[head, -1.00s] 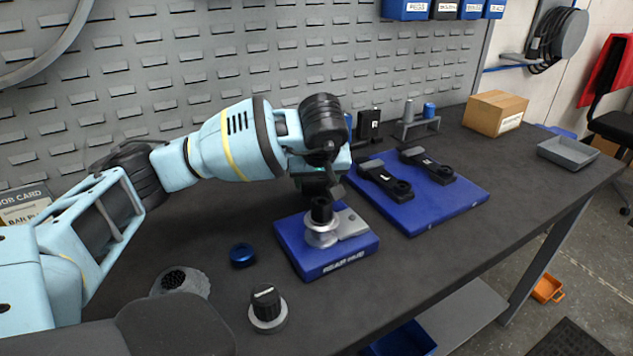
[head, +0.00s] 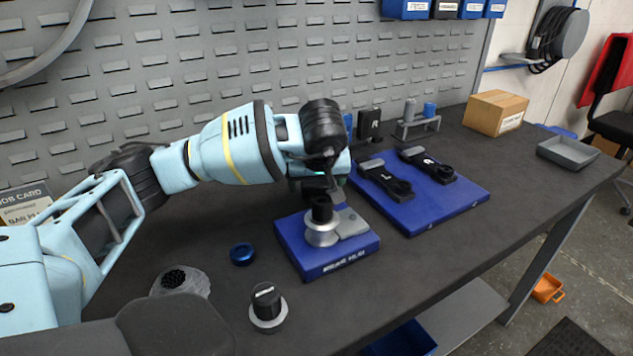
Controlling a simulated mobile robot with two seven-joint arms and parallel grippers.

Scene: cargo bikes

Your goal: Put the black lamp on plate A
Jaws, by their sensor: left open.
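My left gripper (head: 322,188) is open, pointing down, just above and behind a small black cylindrical piece (head: 321,209). That piece stands upright on a silver spool (head: 321,234) on the blue plate labelled like "REAR HUB" (head: 340,262). The gripper's wrist partly hides its fingers, and I cannot tell whether they touch the piece. A black knob-like piece (head: 266,299) with a pale label and grey base stands at the front of the bench. I cannot tell which black piece is the lamp. No plate clearly reads "A". My right gripper is not in view.
A blue board (head: 440,207) with two black levers lies right of the hub plate. A blue ring (head: 242,254) and a grey textured piece (head: 182,280) lie to the left. A cardboard box (head: 495,112) and grey tray (head: 568,152) stand right. The bench's right front is clear.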

